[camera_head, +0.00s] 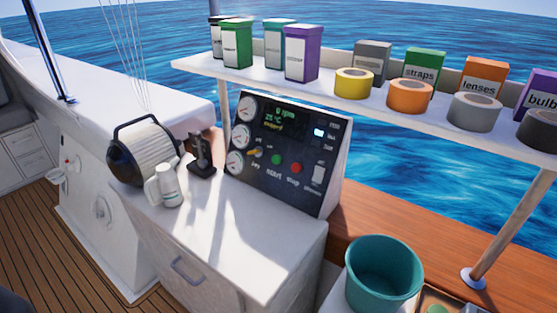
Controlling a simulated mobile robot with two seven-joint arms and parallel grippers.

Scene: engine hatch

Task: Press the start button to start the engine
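The dark engine control panel (285,150) stands tilted back at the rear of the white cabinet. Its green button (276,160) has a small label below it, probably the start label, too small to read surely. A red button (296,168) sits to its right. A yellow key or switch (254,152) is to its left. The panel's display (285,118) is lit and appears to read 0 rpm, and a small white-blue light (319,132) glows at the upper right. Neither of my grippers is in view.
A black lever (201,155), a white bottle (168,186) and a round ribbed black-and-white device (143,152) stand left of the panel. The cabinet top (250,240) before the panel is clear. A loaded shelf (400,105) hangs above; a teal bucket (383,275) stands front right.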

